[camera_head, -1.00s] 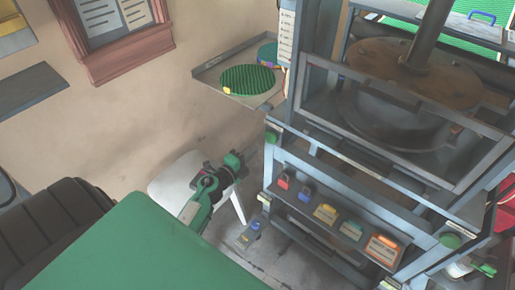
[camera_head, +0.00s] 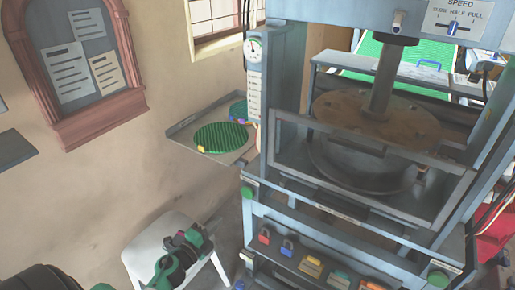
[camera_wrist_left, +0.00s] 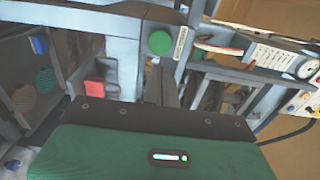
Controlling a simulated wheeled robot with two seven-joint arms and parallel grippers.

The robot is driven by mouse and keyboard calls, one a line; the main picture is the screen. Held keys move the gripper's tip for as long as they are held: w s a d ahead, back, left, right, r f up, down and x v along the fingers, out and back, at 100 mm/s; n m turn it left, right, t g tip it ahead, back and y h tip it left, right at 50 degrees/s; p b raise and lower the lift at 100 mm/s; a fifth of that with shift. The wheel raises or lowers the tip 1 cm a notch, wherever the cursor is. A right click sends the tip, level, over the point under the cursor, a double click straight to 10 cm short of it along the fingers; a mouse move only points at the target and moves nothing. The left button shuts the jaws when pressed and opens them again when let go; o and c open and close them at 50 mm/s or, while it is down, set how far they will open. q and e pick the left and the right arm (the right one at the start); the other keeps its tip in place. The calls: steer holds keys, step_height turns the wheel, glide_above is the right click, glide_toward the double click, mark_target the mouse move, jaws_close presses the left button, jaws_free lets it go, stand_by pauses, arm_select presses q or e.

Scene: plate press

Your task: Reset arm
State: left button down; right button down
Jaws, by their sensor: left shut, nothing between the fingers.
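My left gripper (camera_head: 212,223) shows low in the head view, left of the press and in front of a white seat. It is shut and empty, and appears apart from the press. In the left wrist view its narrow fingers (camera_wrist_left: 165,82) are together above the green wrist housing, with the press frame behind them. The press (camera_head: 290,205) is a blue-grey metal frame with a round brown plate (camera_head: 375,115) on a vertical shaft. My right gripper is not in view.
A wall-side tray (camera_head: 190,137) holds a green ribbed disc (camera_head: 220,137). The white seat (camera_head: 145,240) stands close to my left arm.

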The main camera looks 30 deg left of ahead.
arm_select(q)
steer(key=shift+f, duration=0.1)
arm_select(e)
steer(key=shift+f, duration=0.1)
